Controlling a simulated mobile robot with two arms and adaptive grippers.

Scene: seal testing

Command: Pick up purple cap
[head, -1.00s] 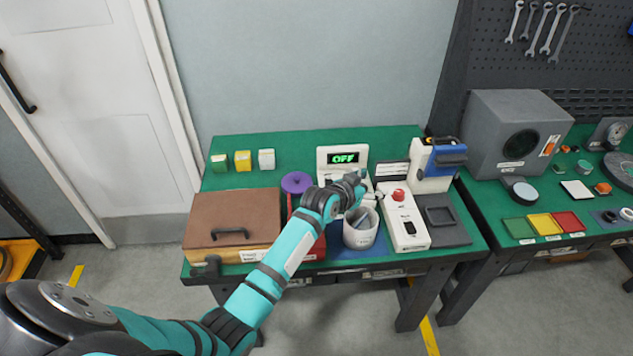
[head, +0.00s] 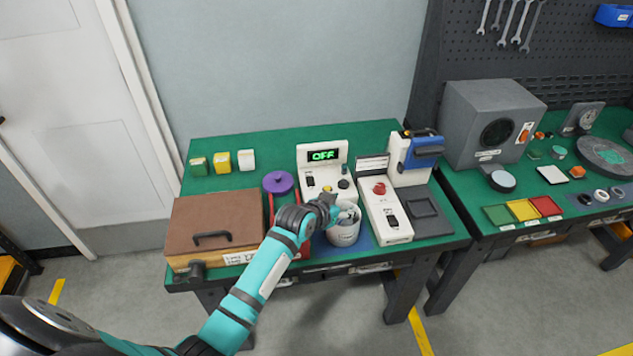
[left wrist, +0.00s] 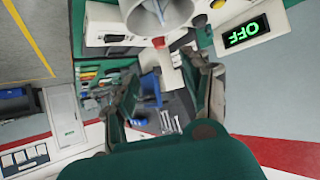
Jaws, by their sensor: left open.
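The purple cap (head: 278,182) is a round purple disc with a small raised middle. It sits on the green bench between the brown box and the white OFF panel. My left gripper (head: 334,206) is to the right of and nearer than the cap, by the white cup. In the left wrist view its two fingers (left wrist: 166,90) are spread with nothing held between them. I cannot make out the purple cap in the left wrist view. My right gripper is not in view.
The white cup (head: 344,228) holds grey items close to my gripper. The OFF panel (head: 323,157), a white box with a red button (head: 379,188), and the brown wooden box (head: 213,222) crowd the bench.

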